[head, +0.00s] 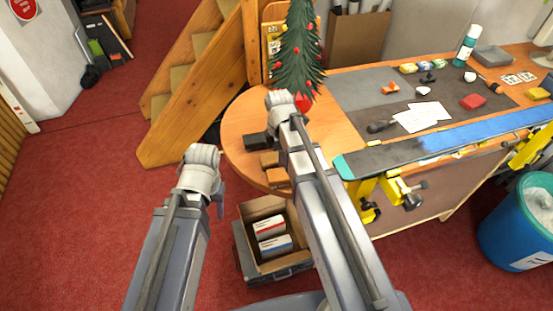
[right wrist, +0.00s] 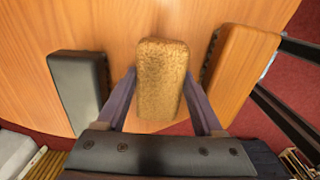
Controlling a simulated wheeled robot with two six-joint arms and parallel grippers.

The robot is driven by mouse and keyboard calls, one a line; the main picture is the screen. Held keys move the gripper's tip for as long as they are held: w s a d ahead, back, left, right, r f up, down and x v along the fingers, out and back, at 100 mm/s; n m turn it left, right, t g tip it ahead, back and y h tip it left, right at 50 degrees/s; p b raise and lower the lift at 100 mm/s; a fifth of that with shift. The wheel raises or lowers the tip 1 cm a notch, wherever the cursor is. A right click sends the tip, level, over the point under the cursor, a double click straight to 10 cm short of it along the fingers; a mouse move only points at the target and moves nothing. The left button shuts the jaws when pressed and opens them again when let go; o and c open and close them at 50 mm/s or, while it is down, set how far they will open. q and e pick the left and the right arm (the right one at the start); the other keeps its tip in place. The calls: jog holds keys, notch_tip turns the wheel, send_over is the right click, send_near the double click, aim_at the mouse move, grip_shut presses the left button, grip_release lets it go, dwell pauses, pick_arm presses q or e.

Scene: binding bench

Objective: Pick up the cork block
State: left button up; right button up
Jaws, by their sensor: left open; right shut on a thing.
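The cork block (right wrist: 162,80) is speckled tan and upright in the right wrist view, between the two fingers of my right gripper (right wrist: 163,105), which is shut on it. In the head view the cork block (head: 268,159) shows beside my right arm, which hides most of that gripper. A black block (right wrist: 78,88) lies to its left and an orange-brown wooden block (right wrist: 238,72) to its right. I cannot tell whether the cork is clear of the table. My left gripper (head: 218,203) is open and empty, off the table over the floor.
The round wooden table end (head: 237,130) carries a small decorated tree (head: 297,50) behind my right arm. An open carton (head: 262,210) with boxes stands below.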

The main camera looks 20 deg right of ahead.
jog(key=shift+r, duration=0.15)
notch_tip(320, 180, up, 10)
jog(key=p, duration=1)
jog(key=o, duration=0.8)
jog(key=shift+c, duration=0.2)
jog(key=c, duration=0.6)
jog(key=shift+f, duration=0.2)
